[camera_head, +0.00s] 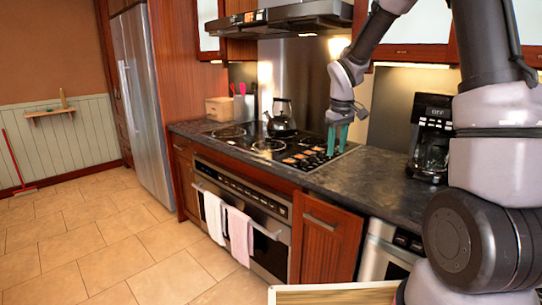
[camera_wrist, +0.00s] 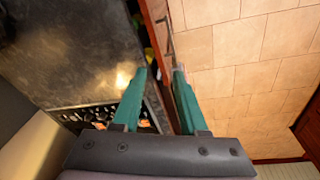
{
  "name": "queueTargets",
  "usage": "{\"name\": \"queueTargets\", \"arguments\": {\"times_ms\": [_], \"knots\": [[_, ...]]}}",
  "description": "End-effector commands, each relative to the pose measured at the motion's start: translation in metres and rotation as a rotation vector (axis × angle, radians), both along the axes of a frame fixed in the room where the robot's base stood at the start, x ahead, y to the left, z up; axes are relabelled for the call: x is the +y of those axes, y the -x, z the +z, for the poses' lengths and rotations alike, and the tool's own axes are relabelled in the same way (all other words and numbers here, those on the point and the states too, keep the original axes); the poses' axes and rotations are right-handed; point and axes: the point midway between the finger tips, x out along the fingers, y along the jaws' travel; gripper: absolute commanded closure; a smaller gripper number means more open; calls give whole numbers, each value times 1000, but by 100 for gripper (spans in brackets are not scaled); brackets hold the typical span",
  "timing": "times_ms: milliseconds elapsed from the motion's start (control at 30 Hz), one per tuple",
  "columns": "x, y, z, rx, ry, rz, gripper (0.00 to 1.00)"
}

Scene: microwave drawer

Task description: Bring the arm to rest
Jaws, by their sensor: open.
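My gripper (camera_head: 338,152) hangs fingers-down above the right end of the cooktop (camera_head: 270,146), near the counter's front edge. Its two green fingers are apart with nothing between them. In the wrist view the open fingers (camera_wrist: 158,72) lie over the counter edge, with the dark counter on the left and the tiled floor on the right. My arm comes in from the right of the head view and bends down to the gripper. I cannot tell the exact height of the fingertips above the cooktop.
A kettle (camera_head: 282,118) stands on the cooktop, left of my gripper. A coffee maker (camera_head: 429,140) stands on the counter to the right. The range hood (camera_head: 306,17) is above. Towels (camera_head: 238,235) hang on the oven handle. A wooden front with a handle (camera_head: 321,222) is below the counter.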

Motion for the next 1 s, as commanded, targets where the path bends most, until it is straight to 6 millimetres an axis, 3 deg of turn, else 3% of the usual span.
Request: {"name": "queueTargets", "arguments": {"times_ms": [33, 200, 500, 700, 800, 1000], "knots": [[-5, 13, 26, -35, -9, -46, 57], [-17, 62, 89, -118, -65, -213, 57], [-30, 162, 162, -257, -237, -488, 57], [-31, 223, 184, -327, -382, -632, 57], [-30, 243, 188, -346, -439, -677, 57], [-28, 260, 190, -359, -493, -715, 57]]}}
